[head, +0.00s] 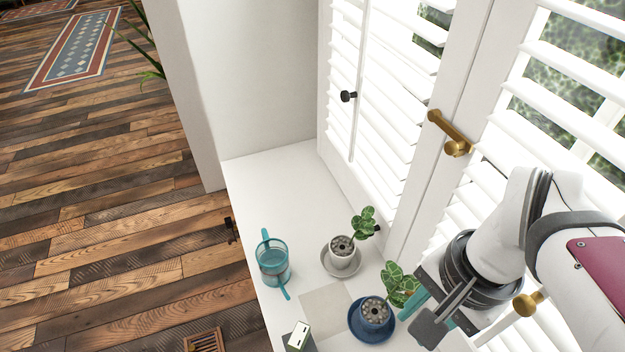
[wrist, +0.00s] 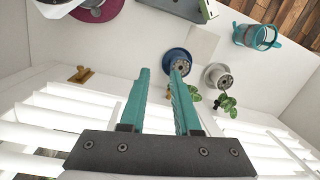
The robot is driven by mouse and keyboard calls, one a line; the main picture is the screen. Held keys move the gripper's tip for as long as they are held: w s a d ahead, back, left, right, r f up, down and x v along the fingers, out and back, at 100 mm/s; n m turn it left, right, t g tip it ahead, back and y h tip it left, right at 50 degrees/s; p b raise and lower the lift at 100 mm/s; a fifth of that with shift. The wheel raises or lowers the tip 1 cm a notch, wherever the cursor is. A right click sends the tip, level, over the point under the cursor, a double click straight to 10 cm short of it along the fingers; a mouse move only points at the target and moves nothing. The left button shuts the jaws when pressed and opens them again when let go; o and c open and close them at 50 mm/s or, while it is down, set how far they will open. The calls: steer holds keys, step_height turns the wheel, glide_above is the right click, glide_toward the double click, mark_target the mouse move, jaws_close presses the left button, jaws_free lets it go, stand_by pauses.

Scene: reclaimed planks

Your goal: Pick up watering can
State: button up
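The teal, see-through watering can (head: 272,266) stands on the white sill near its floor-side edge, with a thin spout and a handle on opposite sides. It also shows at the upper right of the wrist view (wrist: 256,37). My gripper (head: 432,303) is at the right of the head view, over the window side of the sill, well apart from the can. In the wrist view, its two teal fingers (wrist: 158,75) are apart with nothing held between them. The blue pot shows beyond the fingertips.
A plant in a blue pot (head: 373,315) and one in a grey pot on a saucer (head: 342,257) stand between my gripper and the can. A dark box (head: 299,338) is at the front. White shutters (head: 385,95) with a brass handle (head: 449,133) rise behind. The sill's far end is clear.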

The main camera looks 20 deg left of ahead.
steer(key=w+a+r, duration=0.1)
steer(key=w+a, duration=0.5)
steer(key=w, duration=0.2)
steer(key=m+h, duration=0.2)
steer(key=m, duration=0.3)
glide_above(265, 239)
steer(key=a, duration=0.1)
step_height(265, 239, down, 10)
steer(key=f, duration=1.5)
steer(key=shift+w+d+f, duration=0.15)
steer(key=shift+w+d, duration=0.1)
steer(key=shift+d, duration=0.05)
jaws_close()
